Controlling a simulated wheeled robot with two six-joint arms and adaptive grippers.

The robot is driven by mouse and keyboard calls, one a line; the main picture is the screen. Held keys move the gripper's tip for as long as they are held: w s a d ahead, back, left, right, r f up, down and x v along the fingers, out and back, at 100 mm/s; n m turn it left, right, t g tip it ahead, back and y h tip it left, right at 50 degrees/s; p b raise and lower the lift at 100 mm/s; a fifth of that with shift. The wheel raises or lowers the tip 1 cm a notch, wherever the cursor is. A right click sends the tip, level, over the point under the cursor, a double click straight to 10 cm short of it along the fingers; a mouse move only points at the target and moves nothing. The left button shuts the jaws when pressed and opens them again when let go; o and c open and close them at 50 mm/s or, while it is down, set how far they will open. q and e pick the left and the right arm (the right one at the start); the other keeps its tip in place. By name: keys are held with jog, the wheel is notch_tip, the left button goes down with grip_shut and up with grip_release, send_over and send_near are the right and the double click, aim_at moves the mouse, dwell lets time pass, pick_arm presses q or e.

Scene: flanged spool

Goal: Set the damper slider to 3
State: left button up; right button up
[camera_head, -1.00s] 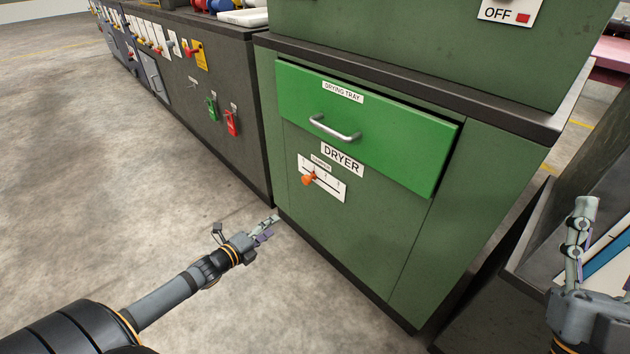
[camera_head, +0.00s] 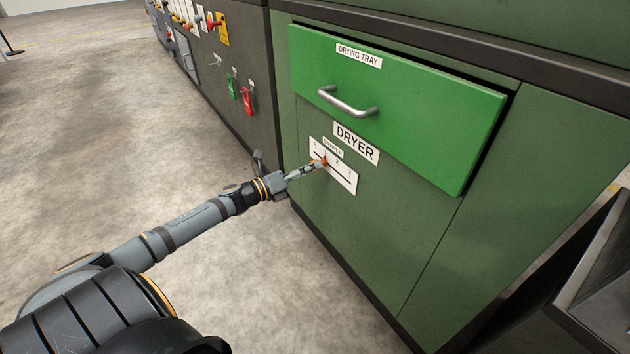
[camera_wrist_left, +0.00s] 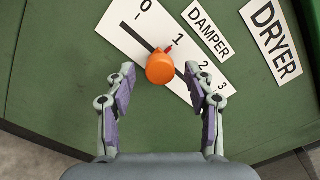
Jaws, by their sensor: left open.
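The damper slider is an orange knob (camera_wrist_left: 160,67) with a red pointer, on a white plate (camera_wrist_left: 133,37) marked 0, 1, 2 and 3. In the left wrist view the pointer stands by the 1. In the head view the plate (camera_head: 345,178) is on the green dryer front below the DRYER label, and the knob (camera_head: 322,161) is partly hidden by my fingers. My left gripper (camera_head: 309,170) is at the plate. In the left wrist view its open fingers (camera_wrist_left: 159,70) stand either side of the knob, with visible gaps. My right gripper is out of view.
The green drying tray drawer (camera_head: 400,110) with its metal handle (camera_head: 348,102) is just above the plate. A dark cabinet (camera_head: 250,65) with red and green tags stands to the left. A dark metal bin (camera_head: 600,265) is at the right. The floor (camera_head: 100,130) at left is clear.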

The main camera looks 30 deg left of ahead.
pick_arm(q)
jog(key=shift+b+x, duration=0.5)
jog(key=shift+x, duration=0.6)
jog(key=shift+c, duration=0.3)
grip_shut()
